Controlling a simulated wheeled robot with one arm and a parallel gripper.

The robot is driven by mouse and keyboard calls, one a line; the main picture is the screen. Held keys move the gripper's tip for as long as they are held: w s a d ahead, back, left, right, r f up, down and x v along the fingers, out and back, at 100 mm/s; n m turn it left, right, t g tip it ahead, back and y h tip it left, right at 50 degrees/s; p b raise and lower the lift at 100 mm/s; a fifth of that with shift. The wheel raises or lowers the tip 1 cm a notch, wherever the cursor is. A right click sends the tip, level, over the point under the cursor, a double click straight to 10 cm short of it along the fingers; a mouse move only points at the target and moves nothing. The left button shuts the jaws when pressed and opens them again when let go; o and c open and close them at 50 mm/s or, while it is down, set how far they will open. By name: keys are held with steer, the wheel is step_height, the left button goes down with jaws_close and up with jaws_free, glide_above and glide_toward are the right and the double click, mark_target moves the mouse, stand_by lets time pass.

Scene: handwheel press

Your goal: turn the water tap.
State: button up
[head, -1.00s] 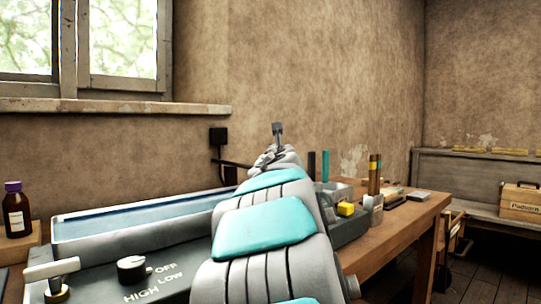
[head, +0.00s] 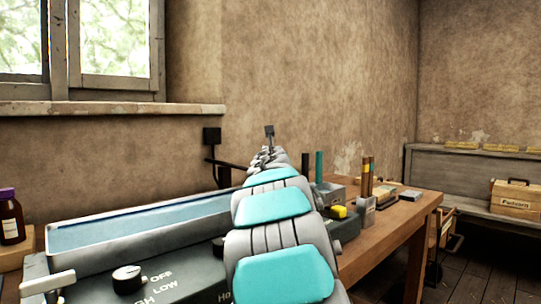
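A white-handled lever (head: 47,284), possibly the water tap, stands at the lower left by the front of a dark control panel. A black knob (head: 128,279) marked OFF and LOW sits on the panel to its right. My arm reaches from the bottom centre away over the bench. My gripper (head: 269,132) shows only as a small grey upright piece at the far end of the arm, well away from the lever. Its fingers are too small to make out, and the arm hides the bench behind it.
A long trough (head: 140,228) with a bluish inside lies behind the panel. A brown bottle (head: 10,218) stands at the left edge. Tall rods and small boxes stand on the wooden table (head: 398,222) to the right. A dark box (head: 212,135) is on the wall.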

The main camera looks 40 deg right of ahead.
jaws_close()
steer(key=shift+r+m+g+h+p, duration=0.15)
steer(key=shift+m+g+h+p, duration=0.4)
steer(key=shift+p, duration=0.3)
steer(key=shift+w+a+r+m+g+h+b, duration=0.15)
steer(key=shift+m+g+h+b, duration=0.3)
steer(key=shift+h, duration=0.3)
steer(key=shift+s+d+f+m+g+h, duration=0.2)
steer(key=shift+s+d+m+g+h, duration=0.15)
steer(key=shift+m+g, duration=0.25)
steer(key=shift+s+d+f+m+g+h+p, duration=0.1)
steer(key=shift+s+d+m+g+h+p, duration=0.1)
steer(key=shift+m+g+h, duration=0.8)
steer(key=shift+s+d+f+m+g+h+p, duration=0.1)
steer(key=shift+s+m+g+h+p, duration=0.15)
steer(key=shift+m+g, duration=0.9)
steer(key=shift+s+d+f+m+g+h+p, duration=0.15)
steer(key=shift+m+g+h, duration=0.4)
steer(key=shift+g, duration=1.1)
steer(key=shift+s, duration=0.15)
